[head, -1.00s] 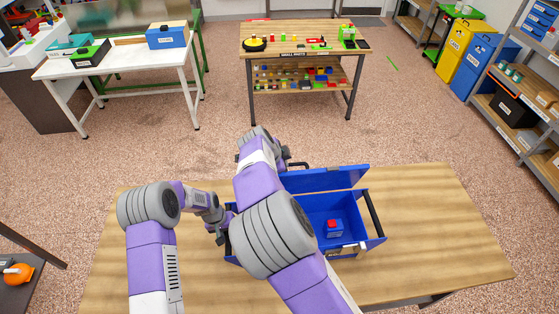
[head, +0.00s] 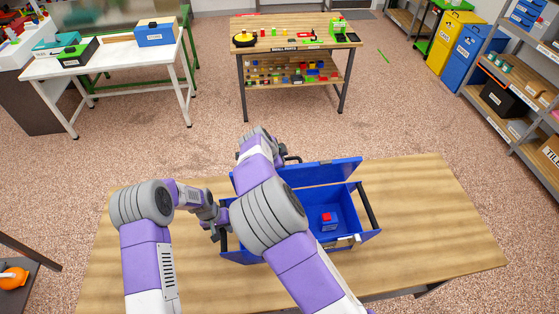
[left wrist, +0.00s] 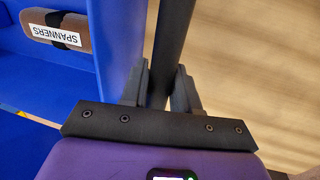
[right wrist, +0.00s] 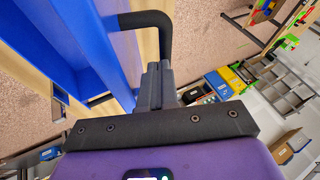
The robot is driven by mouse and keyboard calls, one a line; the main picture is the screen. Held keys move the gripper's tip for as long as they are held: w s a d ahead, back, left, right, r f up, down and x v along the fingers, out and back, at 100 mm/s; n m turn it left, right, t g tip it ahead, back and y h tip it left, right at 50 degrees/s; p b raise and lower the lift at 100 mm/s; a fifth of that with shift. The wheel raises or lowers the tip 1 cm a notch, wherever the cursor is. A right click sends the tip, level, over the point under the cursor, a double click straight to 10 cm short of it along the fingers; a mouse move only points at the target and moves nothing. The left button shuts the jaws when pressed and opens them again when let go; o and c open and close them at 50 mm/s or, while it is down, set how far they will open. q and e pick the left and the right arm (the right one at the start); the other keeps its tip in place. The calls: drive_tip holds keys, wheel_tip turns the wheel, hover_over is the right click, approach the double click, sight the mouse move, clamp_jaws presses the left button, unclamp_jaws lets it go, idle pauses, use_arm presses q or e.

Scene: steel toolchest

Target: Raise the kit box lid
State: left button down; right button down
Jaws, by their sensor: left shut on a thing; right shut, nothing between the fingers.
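The blue kit box (head: 370,236) stands on the wooden table, and its blue lid (head: 325,172) stands up along the far side. My left gripper (head: 216,232) is at the box's left side. In the left wrist view, its fingers (left wrist: 160,88) are shut on a dark side handle bar (left wrist: 174,30).
Inside the box are a small red-topped blue item (head: 327,217) and a brown roll labelled SPANNERS (left wrist: 60,28). A second dark handle bar (head: 368,207) is on the right side. The table (head: 440,220) is clear to the right of the box.

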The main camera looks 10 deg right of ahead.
use_arm(q)
drive_tip(key=shift+s+a+f, duration=0.1)
drive_tip(key=shift+f, duration=0.05)
use_arm(e)
drive_tip(key=shift+w, duration=0.9)
drive_tip(key=w+f, duration=0.2)
drive_tip(key=w, duration=0.6)
drive_tip(key=shift+w, duration=0.2)
use_arm(q)
drive_tip(key=shift+s, duration=0.1)
use_arm(e)
drive_tip(key=shift+f, duration=0.1)
drive_tip(key=shift+a, duration=0.1)
drive_tip(key=v, duration=1.2)
drive_tip(key=shift+r, duration=0.3)
